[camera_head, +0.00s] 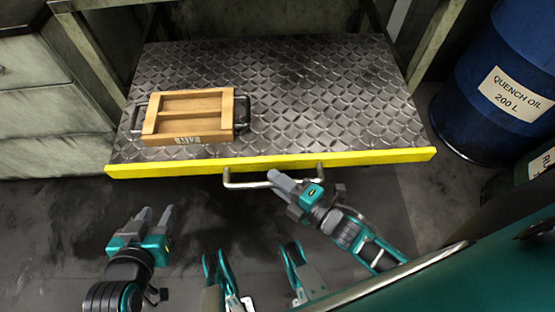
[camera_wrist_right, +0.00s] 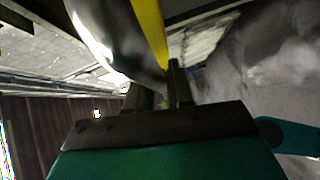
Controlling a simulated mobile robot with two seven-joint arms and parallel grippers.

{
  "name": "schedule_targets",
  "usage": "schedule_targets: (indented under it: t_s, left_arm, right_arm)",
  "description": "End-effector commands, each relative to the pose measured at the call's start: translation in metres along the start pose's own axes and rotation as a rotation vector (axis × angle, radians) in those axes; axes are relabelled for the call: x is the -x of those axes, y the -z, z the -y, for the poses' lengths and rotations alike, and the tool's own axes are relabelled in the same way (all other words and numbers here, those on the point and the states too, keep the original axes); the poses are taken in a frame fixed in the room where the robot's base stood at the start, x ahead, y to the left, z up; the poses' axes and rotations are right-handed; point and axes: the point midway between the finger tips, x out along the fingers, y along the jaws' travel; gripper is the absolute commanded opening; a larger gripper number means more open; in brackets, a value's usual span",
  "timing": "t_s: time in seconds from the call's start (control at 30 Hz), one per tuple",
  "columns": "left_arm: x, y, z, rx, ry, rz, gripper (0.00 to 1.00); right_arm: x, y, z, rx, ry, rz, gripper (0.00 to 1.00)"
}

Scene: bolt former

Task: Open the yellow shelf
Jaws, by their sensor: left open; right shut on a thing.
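The yellow shelf is a metal diamond-plate tray with a yellow front edge (camera_head: 275,161). It reaches out from the frame over the floor. A silver bar handle (camera_head: 245,184) is fixed to the middle of its front edge. My right gripper (camera_head: 283,181) is at the right part of this handle and is shut on it. The right wrist view shows the yellow edge (camera_wrist_right: 150,30) and the large, blurred handle close to the fingers (camera_wrist_right: 158,92). My left gripper (camera_head: 155,218) is open and empty, over the floor in front of the shelf's left part, apart from it.
A wooden crate (camera_head: 190,138) with dark side handles sits on the shelf's left half. A blue quench oil drum (camera_head: 500,120) stands to the right, with a dark green container (camera_head: 535,170) near it. Grey cabinets (camera_head: 45,110) stand at left. Floor in front is clear.

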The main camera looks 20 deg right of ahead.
Motion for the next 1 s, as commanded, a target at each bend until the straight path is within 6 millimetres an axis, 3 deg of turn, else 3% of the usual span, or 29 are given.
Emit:
schedule_targets:
  t_s: [0.1,0.33,0.87,0.9,1.0]
  left_arm:
    - [0.002,0.006,0.001,-0.003,0.001,-0.005,0.43]
    - [0.002,0.013,0.003,-0.012,0.002,-0.014,0.43]
    - [0.004,0.009,0.002,-0.012,0.001,-0.006,0.43]
    - [0.004,0.009,0.002,-0.011,0.001,-0.005,0.43]
    - [0.004,0.009,0.002,-0.011,0.001,-0.004,0.43]
  right_arm:
    - [0.017,0.016,0.004,-0.002,0.002,0.001,0.00]
    - [0.034,0.033,0.009,0.001,0.000,0.001,0.00]
    - [0.039,0.038,0.011,0.001,-0.001,0.001,0.00]
    - [0.039,0.038,0.011,0.001,-0.001,0.001,0.24]
    - [0.039,0.038,0.011,0.001,-0.001,0.001,0.34]
